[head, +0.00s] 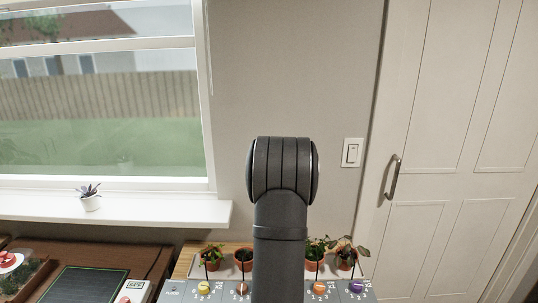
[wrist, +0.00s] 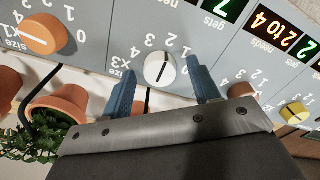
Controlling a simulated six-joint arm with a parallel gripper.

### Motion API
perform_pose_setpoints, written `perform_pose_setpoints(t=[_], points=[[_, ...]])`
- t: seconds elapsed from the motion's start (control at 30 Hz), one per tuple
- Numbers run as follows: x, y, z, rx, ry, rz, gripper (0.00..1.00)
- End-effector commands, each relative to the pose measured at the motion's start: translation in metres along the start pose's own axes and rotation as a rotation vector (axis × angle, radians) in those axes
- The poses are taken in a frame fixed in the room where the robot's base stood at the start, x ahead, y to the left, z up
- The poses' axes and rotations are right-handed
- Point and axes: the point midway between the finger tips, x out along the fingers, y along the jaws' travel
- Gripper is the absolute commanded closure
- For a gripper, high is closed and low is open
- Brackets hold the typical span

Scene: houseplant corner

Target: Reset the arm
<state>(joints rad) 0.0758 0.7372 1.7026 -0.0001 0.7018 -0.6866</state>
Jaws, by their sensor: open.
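In the wrist view my gripper (wrist: 164,92) is open, with its two blue fingers apart. A white dial (wrist: 160,69) on the grey panel shows between and just beyond the fingertips. I cannot tell whether the fingers touch the panel. Nothing is held between them. In the head view my dark arm (head: 281,220) rises in the middle of the picture, and the gripper itself is not seen there. It hides the middle of the panel and part of the plant row.
The grey panel (wrist: 110,50) carries an orange dial (wrist: 45,34), a yellow dial (wrist: 293,112) and lit displays (wrist: 285,35). Several potted plants (head: 345,259) stand behind it. A small succulent (head: 89,197) sits on the windowsill (head: 150,208). A door (head: 450,150) is at right.

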Motion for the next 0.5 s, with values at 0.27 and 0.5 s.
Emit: perform_pose_setpoints(t=[0.27, 0.5], points=[[0.0009, 0.0, 0.0, 0.002, 0.0, 0.0, 0.44], [-0.0083, 0.0005, -0.0005, 0.0, 0.002, 0.002, 0.44]])
